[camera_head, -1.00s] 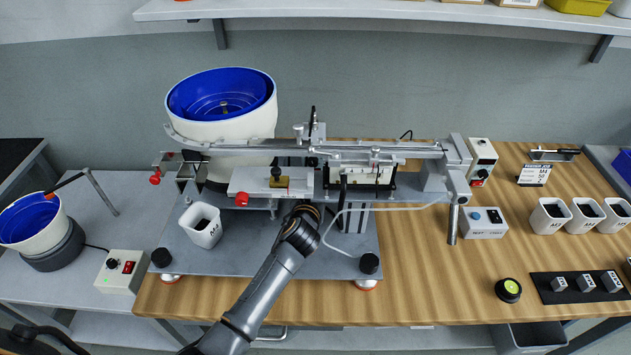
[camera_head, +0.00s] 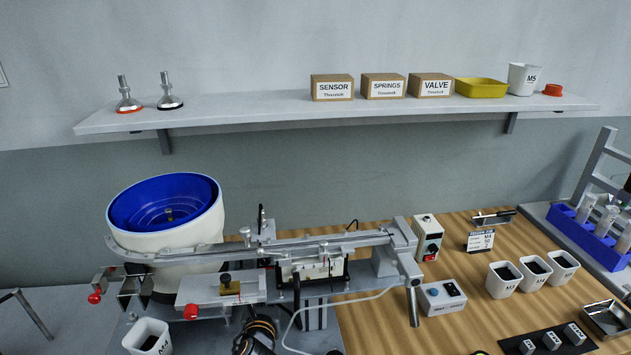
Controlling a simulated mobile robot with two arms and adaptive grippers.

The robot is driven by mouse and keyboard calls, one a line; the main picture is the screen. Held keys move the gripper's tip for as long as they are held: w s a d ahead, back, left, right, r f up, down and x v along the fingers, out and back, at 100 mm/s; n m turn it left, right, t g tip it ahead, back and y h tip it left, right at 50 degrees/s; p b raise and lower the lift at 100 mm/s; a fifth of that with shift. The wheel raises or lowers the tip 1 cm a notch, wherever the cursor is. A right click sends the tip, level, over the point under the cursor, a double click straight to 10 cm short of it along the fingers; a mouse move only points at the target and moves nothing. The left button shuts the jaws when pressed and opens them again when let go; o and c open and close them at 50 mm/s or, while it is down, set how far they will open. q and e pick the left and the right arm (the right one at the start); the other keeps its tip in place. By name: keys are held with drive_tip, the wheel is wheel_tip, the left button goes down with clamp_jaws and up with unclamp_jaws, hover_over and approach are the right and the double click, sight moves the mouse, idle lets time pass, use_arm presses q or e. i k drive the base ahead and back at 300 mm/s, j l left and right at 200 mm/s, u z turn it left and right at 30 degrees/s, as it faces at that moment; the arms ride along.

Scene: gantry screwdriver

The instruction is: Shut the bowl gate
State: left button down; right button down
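The white feeder bowl (camera_head: 185,229) with its blue inside stands at the left of the gantry machine. A track leads from its rim to the right. Small metal brackets (camera_head: 130,287) with a red knob (camera_head: 95,298) sit below the bowl's left side. A second red knob (camera_head: 190,312) is at the left end of a light plate (camera_head: 222,291). I cannot tell which part is the bowl gate or how it stands. One arm of mine, seemingly the left, reaches up at the bottom, below the plate. Its fingers do not show. My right gripper is out of view.
A white cup (camera_head: 148,338) stands in front of the bowl. A pale hose (camera_head: 345,303) curves in front of the rail. A control box (camera_head: 442,297) and several white cups are to the right. A shelf (camera_head: 300,108) runs above. Bare wood shows right of the machine.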

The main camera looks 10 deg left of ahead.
sight(100, 284)
drive_tip(key=k+l, duration=0.1)
drive_tip(key=k, duration=0.4)
drive_tip(key=k+l, duration=0.1)
drive_tip(key=k, duration=0.4)
